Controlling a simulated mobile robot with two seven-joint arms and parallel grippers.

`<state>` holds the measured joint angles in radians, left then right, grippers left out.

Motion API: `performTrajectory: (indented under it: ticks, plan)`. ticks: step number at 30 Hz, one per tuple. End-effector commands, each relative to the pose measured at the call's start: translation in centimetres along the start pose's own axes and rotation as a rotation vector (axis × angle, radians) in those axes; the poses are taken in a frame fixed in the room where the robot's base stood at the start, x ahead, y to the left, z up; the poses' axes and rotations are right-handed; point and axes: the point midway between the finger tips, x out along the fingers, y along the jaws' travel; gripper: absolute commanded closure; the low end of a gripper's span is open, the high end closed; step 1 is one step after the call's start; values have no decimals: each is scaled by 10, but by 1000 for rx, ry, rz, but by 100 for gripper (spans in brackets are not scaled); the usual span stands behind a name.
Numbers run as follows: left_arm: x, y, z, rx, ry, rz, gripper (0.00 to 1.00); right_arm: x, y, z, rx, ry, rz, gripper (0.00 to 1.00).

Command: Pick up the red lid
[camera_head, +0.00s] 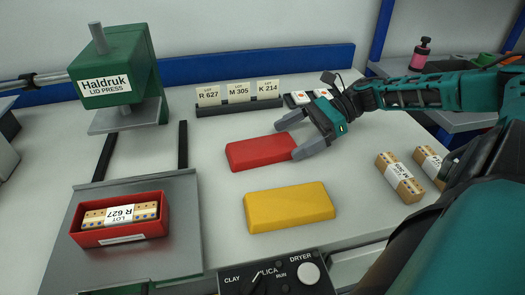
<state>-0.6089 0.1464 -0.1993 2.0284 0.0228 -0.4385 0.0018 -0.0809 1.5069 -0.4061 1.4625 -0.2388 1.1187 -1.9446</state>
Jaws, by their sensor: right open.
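The red lid (258,153) lies flat on the white table, near the middle. My right gripper (287,139) is at the lid's right end, its arm coming in from the right. Its two grey fingers are spread apart, one by the far right corner and one by the near right corner. I cannot tell whether the fingers touch the lid. The gripper is open, with nothing held between its fingers. My left gripper does not show.
A yellow lid (290,208) lies in front of the red one. At left, a red box (120,240) labelled R 627 sits on the tray of the green press (122,75). Card holders (240,106) stand behind. Labelled packs (400,178) lie at right. A control panel (275,280) is in front.

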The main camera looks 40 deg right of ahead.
Motion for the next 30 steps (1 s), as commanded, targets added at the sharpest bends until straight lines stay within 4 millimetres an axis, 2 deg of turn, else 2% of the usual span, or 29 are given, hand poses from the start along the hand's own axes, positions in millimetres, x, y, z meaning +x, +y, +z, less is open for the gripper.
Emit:
performTrajectory:
  ticks: [5,11,15,24,30]
  plan:
    - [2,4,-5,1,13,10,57,12,-1,2,-2,-3,-1,0]
    - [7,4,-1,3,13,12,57,39,-3,13,-5,-5,0,0]
    - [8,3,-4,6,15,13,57,55,-3,13,-3,-3,-1,0]
    - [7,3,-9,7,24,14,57,60,-3,13,-1,1,0,0]
    - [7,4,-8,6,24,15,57,60,-3,13,-1,1,0,18]
